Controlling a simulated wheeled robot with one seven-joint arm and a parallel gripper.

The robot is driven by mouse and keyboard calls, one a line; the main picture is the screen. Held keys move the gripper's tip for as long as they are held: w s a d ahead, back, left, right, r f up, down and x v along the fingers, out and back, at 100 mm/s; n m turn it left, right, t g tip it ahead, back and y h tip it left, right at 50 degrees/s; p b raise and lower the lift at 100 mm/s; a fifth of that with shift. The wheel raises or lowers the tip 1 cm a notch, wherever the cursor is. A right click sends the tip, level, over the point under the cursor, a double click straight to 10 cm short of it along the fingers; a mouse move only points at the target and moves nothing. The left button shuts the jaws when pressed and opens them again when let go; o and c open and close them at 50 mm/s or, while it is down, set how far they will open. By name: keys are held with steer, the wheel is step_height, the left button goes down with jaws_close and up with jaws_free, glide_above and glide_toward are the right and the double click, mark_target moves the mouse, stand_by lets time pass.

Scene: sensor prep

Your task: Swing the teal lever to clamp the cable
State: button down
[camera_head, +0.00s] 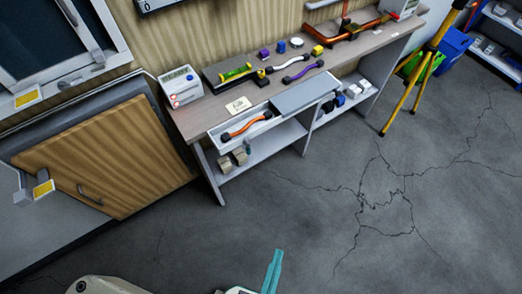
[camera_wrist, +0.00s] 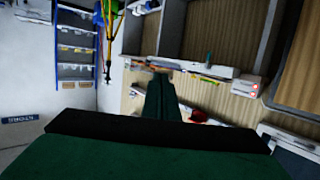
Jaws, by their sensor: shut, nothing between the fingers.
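My gripper (camera_head: 272,271) shows at the bottom of the head view, its slim teal fingers together and empty. It is over the floor, well short of the workbench. In the wrist view the dark green fingers (camera_wrist: 160,108) are together too. A small teal piece (camera_head: 247,146) shows at the front of the bench's open drawer; it also shows in the wrist view (camera_wrist: 208,58). I cannot tell whether it is the lever. An orange cable (camera_head: 243,126) with black ends lies in the drawer. A white cable (camera_head: 291,62) and a purple cable (camera_head: 303,73) lie on the bench top.
The workbench (camera_head: 210,108) stands along the wall, its drawer (camera_head: 222,132) pulled out. A black fixture (camera_head: 215,78) and a white device (camera_head: 180,87) stand on top. A yellow tripod (camera_head: 408,90) stands at the right end. The cracked floor (camera_head: 330,220) before the bench is clear.

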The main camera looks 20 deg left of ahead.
steer(key=w+d+f+m+g+y, duration=0.15)
steer(key=w+f, duration=0.25)
steer(key=f, duration=0.4)
steer(key=w+a+f+m+g+y, duration=0.1)
steer(key=w+f+m+g, duration=0.2)
steer(key=f, duration=0.5)
steer(key=w+d+f+m+g+y, duration=0.1)
steer(key=w+f+m, duration=0.2)
steer(key=w+f, duration=0.4)
steer(key=w+a+r+y, duration=0.2)
steer(key=w+a+y, duration=0.25)
steer(key=w, duration=0.45)
steer(key=w+r+n+g+y, duration=0.1)
steer(key=w+r+y, duration=0.2)
steer(key=r, duration=0.3)
steer(key=w+r+n+y, duration=0.1)
steer(key=w+r+y, duration=0.2)
steer(key=r+y, duration=0.2)
steer(key=shift+w+d+r+g, duration=0.2)
steer(key=shift+w+r+g, duration=0.15)
steer(key=shift+r, duration=0.45)
steer(key=shift+a, duration=0.1)
